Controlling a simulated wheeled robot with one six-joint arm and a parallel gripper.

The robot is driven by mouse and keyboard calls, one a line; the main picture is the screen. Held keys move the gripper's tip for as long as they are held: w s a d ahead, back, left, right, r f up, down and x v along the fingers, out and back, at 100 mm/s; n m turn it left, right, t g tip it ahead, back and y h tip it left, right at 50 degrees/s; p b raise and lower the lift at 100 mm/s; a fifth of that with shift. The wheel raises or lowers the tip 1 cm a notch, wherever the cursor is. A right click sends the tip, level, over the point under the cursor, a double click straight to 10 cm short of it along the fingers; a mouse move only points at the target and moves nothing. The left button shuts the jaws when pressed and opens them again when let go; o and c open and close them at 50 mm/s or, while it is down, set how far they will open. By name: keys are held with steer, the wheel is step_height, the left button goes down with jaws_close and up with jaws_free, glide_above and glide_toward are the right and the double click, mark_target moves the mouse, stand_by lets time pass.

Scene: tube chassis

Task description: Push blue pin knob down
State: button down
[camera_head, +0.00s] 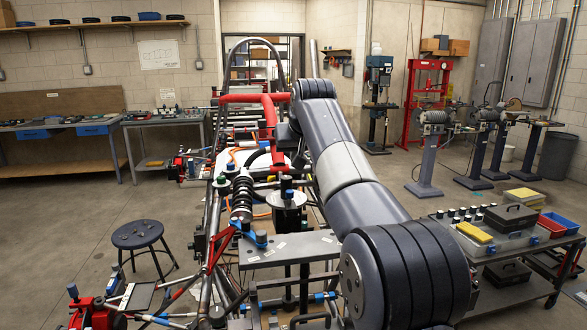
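Several small blue knobs show on the tube chassis, and I cannot tell for sure which one is the pin knob. Another blue knob (73,289) tops a red block (92,318) at the lower left. My arm reaches from the lower right up over the chassis. My gripper cannot be made out; the arm hides the area beyond its far end.
The tube chassis (211,205) runs away from me, with a red padded bar (255,98) close to my arm. A grey flat plate (288,247) lies in front. A round stool (138,235) stands left. A cart with toolboxes (510,217) stands right. Floor between is open.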

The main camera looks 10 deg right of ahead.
glide_above(291, 193)
step_height(291, 193, down, 6)
steer(key=f, duration=0.2)
steer(key=shift+s+f, duration=0.35)
steer(key=shift+f, duration=0.85)
steer(key=shift+f, duration=1.05)
